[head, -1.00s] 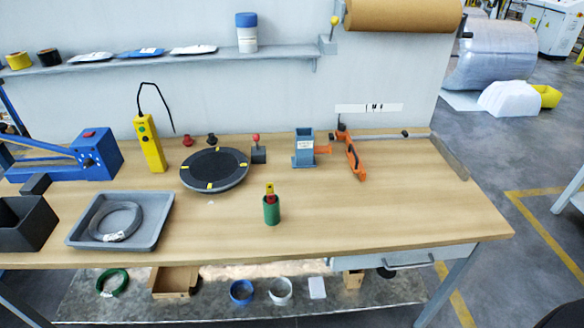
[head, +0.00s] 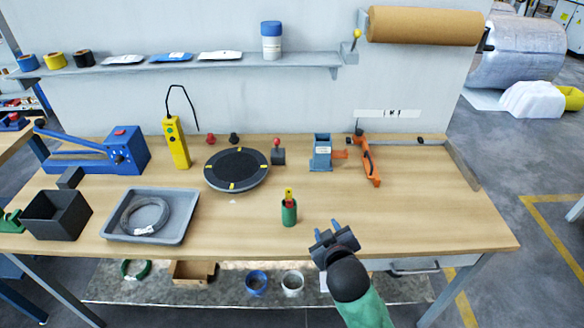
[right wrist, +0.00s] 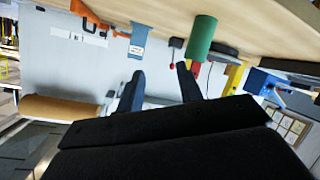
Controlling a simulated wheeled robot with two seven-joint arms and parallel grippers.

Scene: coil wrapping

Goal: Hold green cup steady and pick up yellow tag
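The green cup (head: 289,214) stands upright near the front middle of the table. The yellow tag (head: 288,193) sticks up out of it, above a red part in the cup's mouth. My right gripper (head: 326,228) is open and empty, to the right of the cup and apart from it. In the right wrist view the picture is turned over; the green cup (right wrist: 201,38) shows beyond the two spread fingers, with red and yellow at its mouth. My left gripper is not in view.
A grey tray (head: 112,228) with a wire coil (head: 146,215) and a dark bin (head: 55,214) lie left. A black turntable (head: 237,170), blue stand (head: 321,153) and orange tool (head: 369,160) are behind. The table (head: 430,215) is clear at right.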

